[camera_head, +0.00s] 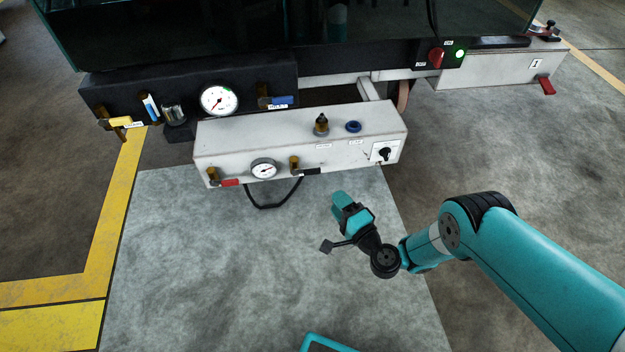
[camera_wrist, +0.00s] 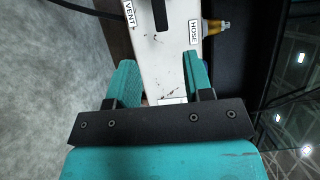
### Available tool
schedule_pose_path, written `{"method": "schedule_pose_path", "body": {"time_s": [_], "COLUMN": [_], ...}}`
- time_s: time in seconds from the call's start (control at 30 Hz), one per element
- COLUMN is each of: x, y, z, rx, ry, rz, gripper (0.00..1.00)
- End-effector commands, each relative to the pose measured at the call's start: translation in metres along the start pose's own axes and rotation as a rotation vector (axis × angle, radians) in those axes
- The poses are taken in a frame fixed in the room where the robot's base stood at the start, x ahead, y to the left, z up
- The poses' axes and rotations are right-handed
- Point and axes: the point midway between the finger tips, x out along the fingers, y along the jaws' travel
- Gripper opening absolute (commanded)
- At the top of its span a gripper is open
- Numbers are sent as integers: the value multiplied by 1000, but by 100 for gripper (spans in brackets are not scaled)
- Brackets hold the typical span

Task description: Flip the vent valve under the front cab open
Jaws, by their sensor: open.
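The white box (camera_head: 230,150) hangs under the front cab. On its front edge is a brass valve with a black lever (camera_head: 308,171), lying sideways and pointing right. The label beside the black lever is too small to read in the head view. My gripper (camera_head: 341,200) is in front of and below the box, right of the black lever and apart from it. Its fingers (camera_wrist: 160,78) are open with nothing held.
A red-lever valve (camera_head: 228,183) and a gauge (camera_head: 264,168) sit left of the black lever. A black hose loop (camera_head: 268,206) hangs below. A brass fitting (camera_head: 321,126), a blue ring (camera_head: 353,126) and a rotary switch (camera_head: 384,153) are nearby. The floor in front is clear.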

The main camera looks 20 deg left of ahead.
Motion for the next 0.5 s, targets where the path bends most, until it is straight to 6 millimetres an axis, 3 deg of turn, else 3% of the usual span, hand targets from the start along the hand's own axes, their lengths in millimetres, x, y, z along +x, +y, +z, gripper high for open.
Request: {"method": "schedule_pose_path", "body": {"time_s": [0.1, 0.5], "x": [16, 35], "y": [7, 8], "z": [1, -1], "rx": [-2, -1], "ry": [-1, -1], "rz": [-3, -2], "gripper": [47, 47]}}
